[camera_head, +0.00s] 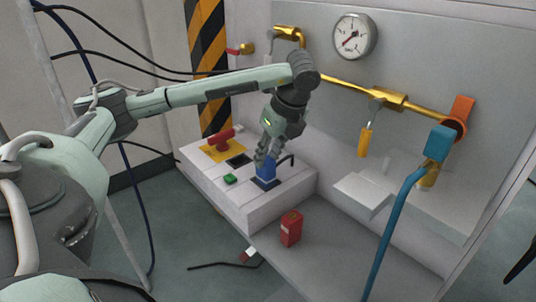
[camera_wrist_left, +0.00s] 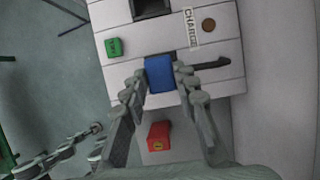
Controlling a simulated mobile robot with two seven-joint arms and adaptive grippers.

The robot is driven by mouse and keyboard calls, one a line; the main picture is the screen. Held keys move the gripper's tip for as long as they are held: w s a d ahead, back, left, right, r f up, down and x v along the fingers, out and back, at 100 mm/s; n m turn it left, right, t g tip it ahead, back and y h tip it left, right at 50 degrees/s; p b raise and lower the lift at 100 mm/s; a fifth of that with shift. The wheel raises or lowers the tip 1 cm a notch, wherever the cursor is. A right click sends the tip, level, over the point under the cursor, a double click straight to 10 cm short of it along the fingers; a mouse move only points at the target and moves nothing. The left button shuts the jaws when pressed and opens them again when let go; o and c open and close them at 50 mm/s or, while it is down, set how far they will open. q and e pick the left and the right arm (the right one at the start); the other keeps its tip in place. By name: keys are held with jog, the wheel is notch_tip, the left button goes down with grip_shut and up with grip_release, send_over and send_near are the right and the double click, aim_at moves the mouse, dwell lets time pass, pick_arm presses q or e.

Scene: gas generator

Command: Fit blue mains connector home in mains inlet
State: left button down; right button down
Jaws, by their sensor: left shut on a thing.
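The blue mains connector (camera_head: 266,172) stands roughly upright over a dark square (camera_head: 266,184) in the white panel top, which appears to be the mains inlet. The connector also shows in the left wrist view (camera_wrist_left: 159,74), hiding the opening beneath. I cannot tell how deep it sits. My left gripper (camera_head: 264,158) reaches down from above and is shut on the connector. In the left wrist view its jointed fingers (camera_wrist_left: 160,92) lie on either side of the blue body. A black stub (camera_wrist_left: 212,64) sticks out to the connector's right. My right gripper is not in view.
On the panel are a green button (camera_head: 230,179), a dark recess (camera_head: 239,160) and a red handle (camera_head: 222,139) on yellow. A red box (camera_head: 291,228) stands on the lower shelf. A blue lever (camera_head: 392,225) and brass pipe (camera_head: 355,88) are to the right.

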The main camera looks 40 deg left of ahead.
pick_arm(q)
jog(key=shift+f, duration=0.1)
jog(key=c, duration=1.2)
grip_release()
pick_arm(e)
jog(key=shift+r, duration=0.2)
pick_arm(q)
jog(key=shift+d+r, duration=0.15)
jog(key=shift+r, duration=0.3)
jog(key=p+v, duration=0.1)
jog(key=v, duration=0.2)
jog(key=shift+r, duration=0.1)
jog(key=p+v, duration=0.3)
jog(key=v, duration=0.5)
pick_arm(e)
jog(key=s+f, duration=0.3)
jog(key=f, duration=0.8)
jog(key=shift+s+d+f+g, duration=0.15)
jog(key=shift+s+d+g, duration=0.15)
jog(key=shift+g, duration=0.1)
